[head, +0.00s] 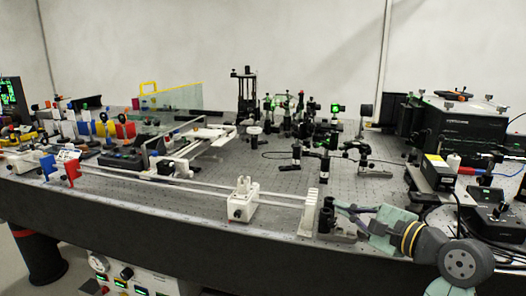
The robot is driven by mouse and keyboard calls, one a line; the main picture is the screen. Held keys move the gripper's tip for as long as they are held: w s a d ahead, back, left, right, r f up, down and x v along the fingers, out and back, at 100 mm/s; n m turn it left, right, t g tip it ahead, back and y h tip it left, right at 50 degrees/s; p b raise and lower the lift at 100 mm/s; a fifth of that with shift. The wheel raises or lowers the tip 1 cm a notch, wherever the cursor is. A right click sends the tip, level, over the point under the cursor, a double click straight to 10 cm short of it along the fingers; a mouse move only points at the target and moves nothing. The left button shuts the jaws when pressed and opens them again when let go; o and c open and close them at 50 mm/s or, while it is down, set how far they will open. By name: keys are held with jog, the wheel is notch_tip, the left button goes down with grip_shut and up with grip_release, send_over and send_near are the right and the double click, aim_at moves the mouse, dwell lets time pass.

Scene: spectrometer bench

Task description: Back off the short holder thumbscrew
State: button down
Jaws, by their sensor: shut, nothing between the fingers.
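A short black post holder (327,215) stands upright on a flat grey base near the front edge of the bench, right of centre. Its thumbscrew is too small to make out. My gripper (342,208) reaches in from the right, with its fingertips close beside the holder's upper part. The gripper is shut with nothing held. I cannot tell whether the fingertips touch the holder.
A white upright plate (309,213) stands just left of the holder, at the end of a long rail with a white carriage (243,203). Other black posts (324,167) stand behind. A yellow-faced box (436,173) and dark cables lie to the right. Bare perforated bench top shows behind the rail.

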jog(key=shift+w+d+f, duration=0.1)
jog(key=shift+w+f, duration=0.3)
jog(key=shift+f, duration=0.15)
dwell(0.9)
jog(key=shift+s+f+p, duration=0.1)
jog(key=shift+f+p, duration=0.15)
jog(key=shift+p, duration=3.8)
jog(key=shift+s+a+r+p, duration=0.15)
jog(key=shift+a+r+p, duration=0.15)
jog(key=shift+p, duration=0.4)
jog(key=shift+s+d+r+p, duration=0.1)
jog(key=shift+s+d+p, duration=0.85)
jog(key=shift+s+d, duration=1.25)
jog(key=shift+d, duration=0.1)
